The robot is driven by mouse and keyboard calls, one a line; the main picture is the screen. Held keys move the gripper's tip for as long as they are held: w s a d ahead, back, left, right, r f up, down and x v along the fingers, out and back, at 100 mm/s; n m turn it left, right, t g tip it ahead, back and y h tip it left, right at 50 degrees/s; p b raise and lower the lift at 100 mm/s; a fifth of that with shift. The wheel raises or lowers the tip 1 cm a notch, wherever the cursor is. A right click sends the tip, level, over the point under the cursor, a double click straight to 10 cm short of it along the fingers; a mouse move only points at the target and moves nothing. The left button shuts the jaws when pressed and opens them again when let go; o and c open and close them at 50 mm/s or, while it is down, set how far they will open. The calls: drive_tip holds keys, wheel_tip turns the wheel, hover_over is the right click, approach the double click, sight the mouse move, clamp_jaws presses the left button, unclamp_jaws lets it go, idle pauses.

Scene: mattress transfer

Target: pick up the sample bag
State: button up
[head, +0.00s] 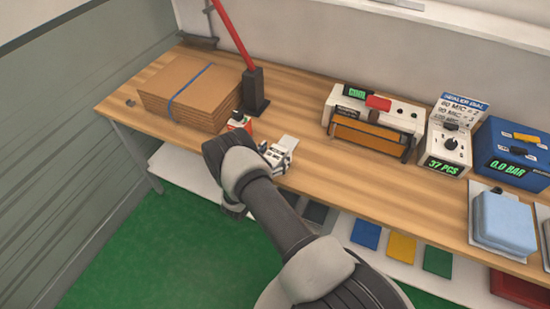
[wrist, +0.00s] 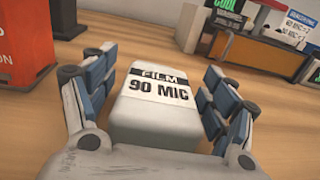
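The sample bag (wrist: 152,112) is a small white packet marked "FILM 90 MIC". It lies on the wooden bench in the wrist view, between the two fingers of my gripper (wrist: 150,88). The fingers stand apart on either side of it, with narrow gaps; I see no clear grip. In the head view, the bag's pale end (head: 288,142) shows just beyond my gripper (head: 277,152), low at the bench. My wrist and fingers hide the rest of it there.
A red-orange box (wrist: 22,50) stands close to the left of my gripper. Behind are a cardboard stack (head: 190,92), a black stand with a red pole (head: 255,92) and a sealer (head: 372,120). The dial unit (head: 447,145) and blue gauge box (head: 515,150) stand right.

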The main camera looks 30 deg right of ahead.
drive_tip(key=c, duration=1)
drive_tip(key=shift+c, duration=0.2)
